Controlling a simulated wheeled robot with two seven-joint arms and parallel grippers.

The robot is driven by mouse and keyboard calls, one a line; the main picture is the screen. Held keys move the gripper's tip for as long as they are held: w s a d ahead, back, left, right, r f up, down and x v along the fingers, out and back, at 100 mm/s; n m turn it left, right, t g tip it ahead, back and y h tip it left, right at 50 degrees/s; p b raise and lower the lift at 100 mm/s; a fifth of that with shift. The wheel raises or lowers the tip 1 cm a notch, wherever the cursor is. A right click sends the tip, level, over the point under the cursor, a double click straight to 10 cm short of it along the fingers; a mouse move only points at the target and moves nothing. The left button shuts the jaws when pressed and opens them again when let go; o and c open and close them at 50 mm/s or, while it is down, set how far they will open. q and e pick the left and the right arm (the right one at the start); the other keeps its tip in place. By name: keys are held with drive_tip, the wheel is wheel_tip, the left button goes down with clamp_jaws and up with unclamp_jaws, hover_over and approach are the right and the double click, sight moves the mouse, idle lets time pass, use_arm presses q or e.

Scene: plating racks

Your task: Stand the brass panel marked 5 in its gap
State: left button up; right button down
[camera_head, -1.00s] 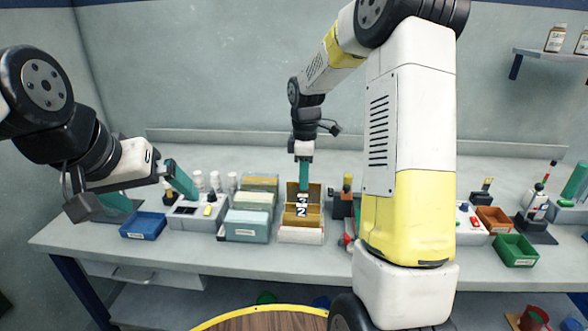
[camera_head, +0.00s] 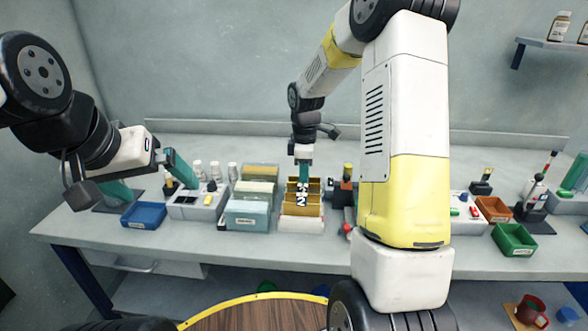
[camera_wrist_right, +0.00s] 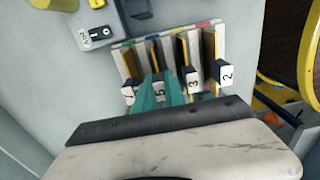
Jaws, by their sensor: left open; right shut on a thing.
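The brass panel marked 5 (camera_wrist_right: 159,87) is between the teal fingers of my right gripper (camera_wrist_right: 166,95), which is shut on it. It stands upright in line with the other panels, between the one at the left end and the panel marked 3 (camera_wrist_right: 193,81). The panel marked 2 (camera_wrist_right: 225,72) stands at the right end. The pale rack (camera_head: 300,224) holds them; the fingers hide the lower part of panel 5, so I cannot tell if it is fully seated. In the head view my right gripper (camera_head: 303,172) is over the rack. My left gripper (camera_head: 162,188) is open and empty.
A rack of pale panels (camera_head: 248,218) stands close to the left of the brass rack. A grey box (camera_head: 190,208) and a blue tray (camera_head: 144,215) lie farther left, near my left gripper. A dark fixture (camera_head: 342,193) stands close on the right. A green bin (camera_head: 514,239) is far right.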

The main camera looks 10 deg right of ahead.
idle(0.3)
drive_tip(key=c, duration=1.3)
unclamp_jaws()
wheel_tip(320, 180, up, 7)
drive_tip(key=shift+r, duration=0.35)
